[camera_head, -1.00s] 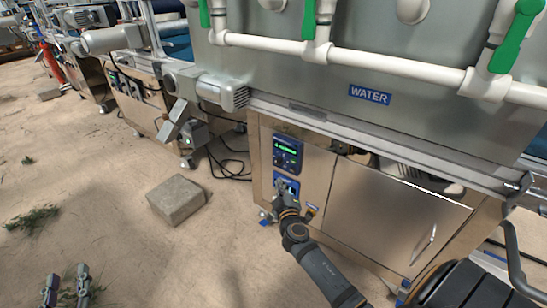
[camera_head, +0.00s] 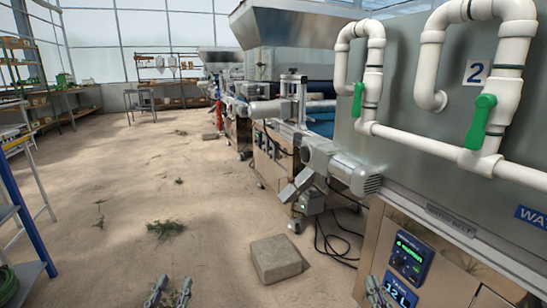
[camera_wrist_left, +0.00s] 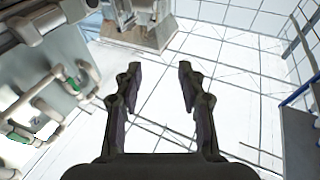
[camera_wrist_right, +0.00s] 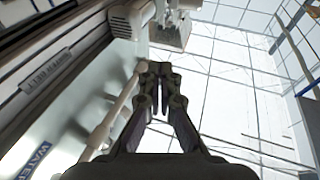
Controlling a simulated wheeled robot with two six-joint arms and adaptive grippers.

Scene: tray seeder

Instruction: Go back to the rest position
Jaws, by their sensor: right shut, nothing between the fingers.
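My left gripper (camera_head: 170,288) shows at the bottom edge of the head view, above the sandy floor. Its two fingers stand well apart in the left wrist view (camera_wrist_left: 157,85), with nothing between them. My right gripper (camera_head: 377,288) shows at the bottom right of the head view, in front of the steel cabinet beside the lit control panel (camera_head: 408,258). I cannot tell from this view whether it touches anything. In the right wrist view (camera_wrist_right: 160,75) its fingers are together and empty. Most of both arms is out of the head view.
The water machine with white pipes (camera_head: 440,150) and green valve handles fills the right side. A concrete block (camera_head: 276,260) lies on the floor between the grippers. A blue shelf frame (camera_head: 25,220) stands at the left. Open sandy floor stretches ahead.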

